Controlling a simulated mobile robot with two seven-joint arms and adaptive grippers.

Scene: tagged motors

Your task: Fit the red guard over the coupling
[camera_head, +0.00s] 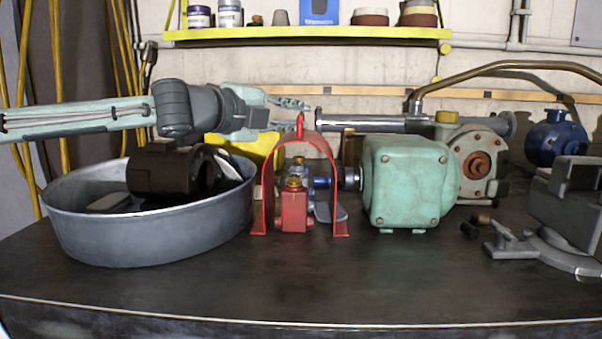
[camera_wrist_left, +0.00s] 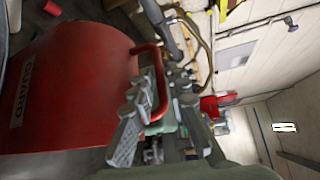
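The red guard (camera_head: 328,150) is an arch with a handle on top, standing upright on the bench in the head view. Its curved, labelled side fills the left of the left wrist view (camera_wrist_left: 70,85). My left gripper (camera_head: 292,115) is at the handle, its fingers apart. In the wrist view the handle (camera_wrist_left: 158,85) shows by the spread fingers (camera_wrist_left: 165,115); I see no firm closing on it. A blue shaft piece (camera_head: 321,182), possibly the coupling, shows through the arch beside the green housing (camera_head: 410,180). My right gripper is not in view.
A red block with a brass cap (camera_head: 293,205) shows within the arch. A metal basin (camera_head: 150,240) holding dark parts stands left. A flanged pump (camera_head: 480,165), a blue machine (camera_head: 558,140) and a grey vise (camera_head: 570,205) stand right. The front bench is clear.

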